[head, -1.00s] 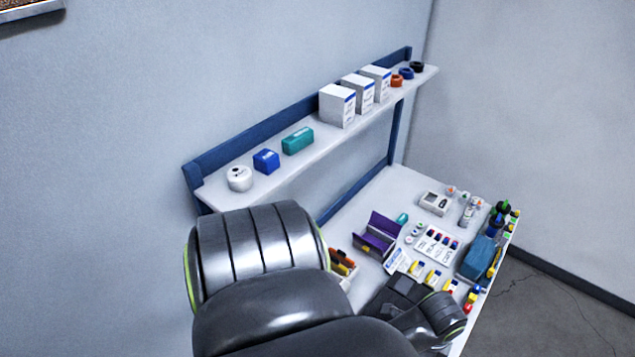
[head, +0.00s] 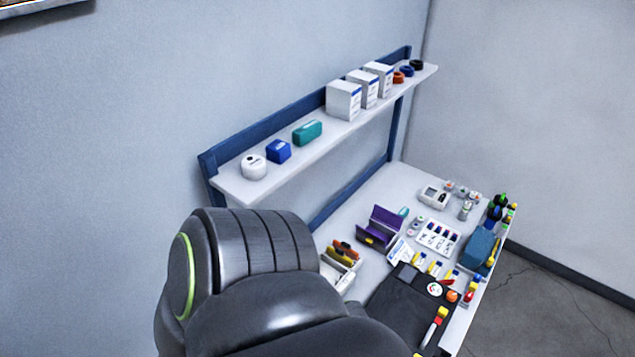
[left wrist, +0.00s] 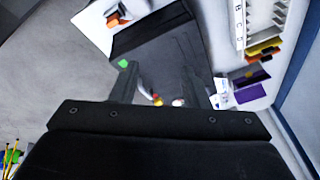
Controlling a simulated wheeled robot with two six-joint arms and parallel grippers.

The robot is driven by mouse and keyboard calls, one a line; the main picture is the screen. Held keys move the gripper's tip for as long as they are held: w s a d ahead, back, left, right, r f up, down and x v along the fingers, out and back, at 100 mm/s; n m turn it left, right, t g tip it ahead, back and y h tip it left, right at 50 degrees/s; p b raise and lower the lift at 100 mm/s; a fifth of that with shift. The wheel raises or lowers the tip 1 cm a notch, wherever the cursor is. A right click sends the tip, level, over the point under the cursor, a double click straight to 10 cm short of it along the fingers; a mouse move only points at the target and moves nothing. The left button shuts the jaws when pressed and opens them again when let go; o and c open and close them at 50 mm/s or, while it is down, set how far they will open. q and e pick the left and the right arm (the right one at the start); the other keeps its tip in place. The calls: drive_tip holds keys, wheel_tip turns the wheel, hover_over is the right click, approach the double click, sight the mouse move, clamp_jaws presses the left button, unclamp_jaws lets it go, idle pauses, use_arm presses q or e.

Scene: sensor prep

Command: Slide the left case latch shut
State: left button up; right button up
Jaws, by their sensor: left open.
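An open purple case (head: 380,228) with its lid raised stands near the middle of the worktable in the head view. A purple piece, perhaps the same case, shows at the right in the left wrist view (left wrist: 250,93). I cannot make out a left latch on it. My left gripper (left wrist: 162,76) is open, its two fingers apart over a dark flat mat (left wrist: 150,40), with nothing visibly held between them. The purple piece is to the right of the fingers. In the head view my arm fills the lower left, and its gripper cannot be seen. My right gripper is not in view.
The dark mat (head: 402,300) carries a round red-and-white item and a yellow-ended tube (head: 434,328). A white tray (head: 335,279) holds orange and dark pieces. A blue case (head: 476,250) and bottles line the right edge. A shelf (head: 320,133) with boxes runs behind.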

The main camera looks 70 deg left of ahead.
use_arm(q)
drive_tip(key=s+f, duration=0.3)
drive_tip(key=f, duration=0.6)
drive_tip(key=s+f+g+b, duration=0.1)
drive_tip(key=s+f, duration=0.2)
drive_tip(key=f, duration=0.7)
drive_tip(key=s+f+b, duration=0.1)
drive_tip(key=s+f, duration=0.2)
drive_tip(key=f, duration=0.7)
drive_tip(key=shift+s+a+f+n, duration=0.2)
drive_tip(key=shift+s+a+n, duration=0.1)
drive_tip(key=shift+a, duration=0.1)
